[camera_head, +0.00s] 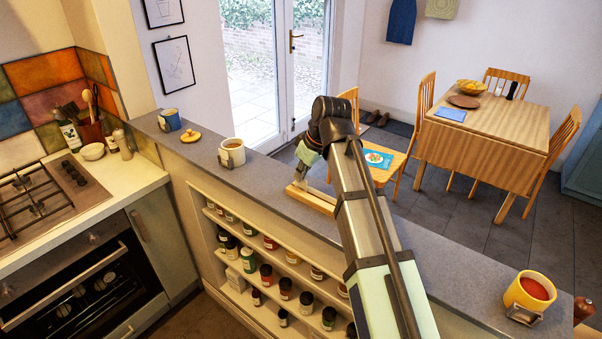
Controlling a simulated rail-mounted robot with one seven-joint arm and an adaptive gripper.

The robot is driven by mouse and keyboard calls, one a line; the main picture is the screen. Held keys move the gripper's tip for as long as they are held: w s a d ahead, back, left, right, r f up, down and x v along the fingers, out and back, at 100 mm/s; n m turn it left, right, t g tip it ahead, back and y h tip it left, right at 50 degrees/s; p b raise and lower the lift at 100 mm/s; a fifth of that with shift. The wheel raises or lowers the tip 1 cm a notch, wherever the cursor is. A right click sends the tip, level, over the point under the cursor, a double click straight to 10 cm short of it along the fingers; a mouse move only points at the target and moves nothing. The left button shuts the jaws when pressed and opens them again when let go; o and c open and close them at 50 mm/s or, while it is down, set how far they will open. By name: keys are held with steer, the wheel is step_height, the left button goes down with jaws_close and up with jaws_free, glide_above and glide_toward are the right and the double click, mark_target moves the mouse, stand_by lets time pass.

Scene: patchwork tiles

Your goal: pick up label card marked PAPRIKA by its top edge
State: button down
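I cannot make out a card marked PAPRIKA; no lettering is legible at this size. My arm reaches from the bottom right up over the grey counter (414,257) and bends down at its far end. My gripper (299,176) is small and partly hidden there, above or beside the left part of a light wooden block (313,199) on the counter. Whether its fingers touch anything, or are open or shut, does not show. Labelled spice jars (266,274) stand on the shelves under the counter; their labels are too small to read.
On the counter stand a blue mug (170,119), a yellow lid (190,135), a cream mug (232,151) and, at right, a yellow mug (531,290) with a metal piece (524,316) before it. A stove (40,204) is left; a dining table (489,125) stands beyond.

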steer(key=shift+r, duration=0.15)
stand_by(0.3)
steer(key=shift+r+p, duration=1.65)
steer(key=shift+r, duration=0.75)
